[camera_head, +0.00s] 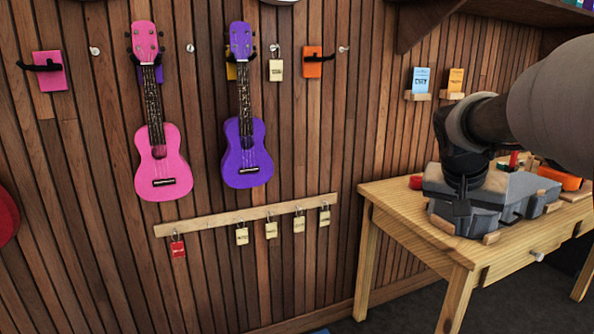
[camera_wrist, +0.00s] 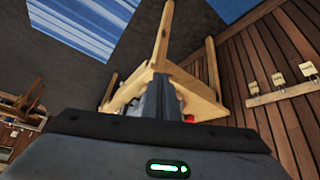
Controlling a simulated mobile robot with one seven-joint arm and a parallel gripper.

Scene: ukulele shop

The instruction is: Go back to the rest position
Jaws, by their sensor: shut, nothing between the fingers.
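My arm reaches in from the right edge of the head view, and its dark wrist points down at the wooden table (camera_head: 400,205). My gripper (camera_head: 461,210) is in front of a grey object (camera_head: 520,190) at the table's left part; I cannot tell whether they touch. In the wrist view the fingers of my gripper (camera_wrist: 160,98) are shut together with nothing between them. The table also shows in the wrist view (camera_wrist: 128,92), behind the fingers.
A pink ukulele (camera_head: 161,160) and a purple ukulele (camera_head: 246,155) hang on the wood-slat wall. A rail (camera_head: 205,222) below them holds several tags, one a red tag (camera_head: 178,248). A red item (camera_head: 416,182) and an orange item (camera_head: 560,178) lie on the table.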

